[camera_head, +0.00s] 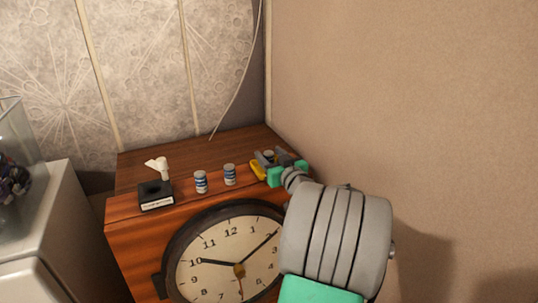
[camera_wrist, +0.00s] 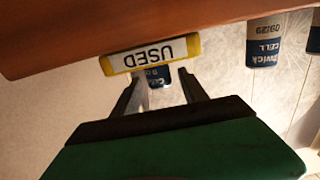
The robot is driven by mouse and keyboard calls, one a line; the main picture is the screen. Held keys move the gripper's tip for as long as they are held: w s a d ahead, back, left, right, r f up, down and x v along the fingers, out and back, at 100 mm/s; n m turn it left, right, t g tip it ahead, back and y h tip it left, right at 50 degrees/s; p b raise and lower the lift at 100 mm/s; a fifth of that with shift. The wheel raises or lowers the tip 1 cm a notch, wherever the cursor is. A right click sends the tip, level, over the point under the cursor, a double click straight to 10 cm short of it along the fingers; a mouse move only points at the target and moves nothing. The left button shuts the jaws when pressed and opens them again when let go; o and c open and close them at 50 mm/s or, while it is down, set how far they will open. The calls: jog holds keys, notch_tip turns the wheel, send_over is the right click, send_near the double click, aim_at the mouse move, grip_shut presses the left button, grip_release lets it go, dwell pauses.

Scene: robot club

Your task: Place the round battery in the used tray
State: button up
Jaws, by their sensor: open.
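The used tray is yellow; its front (camera_wrist: 150,55) reads "USED", upside down in the wrist view, and its yellow side (camera_head: 257,171) shows in the head view. A round battery (camera_wrist: 159,76) with a dark blue label shows just past the tray's front, between my fingers; its top (camera_head: 268,154) shows in the head view. It seems to be in the tray, mostly hidden by the tray front. My gripper (camera_wrist: 158,80) is open around it, one finger on each side, with gaps; it also shows in the head view (camera_head: 270,158).
Two similar blue-and-white cells (camera_head: 201,182) (camera_head: 229,174) stand upright left of the tray. A black labelled block (camera_head: 156,195) and a white object (camera_head: 158,166) are further left. A wall stands close on the right. A large clock (camera_head: 235,255) is on the cabinet front.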

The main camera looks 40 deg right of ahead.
jog(key=v, duration=1.1)
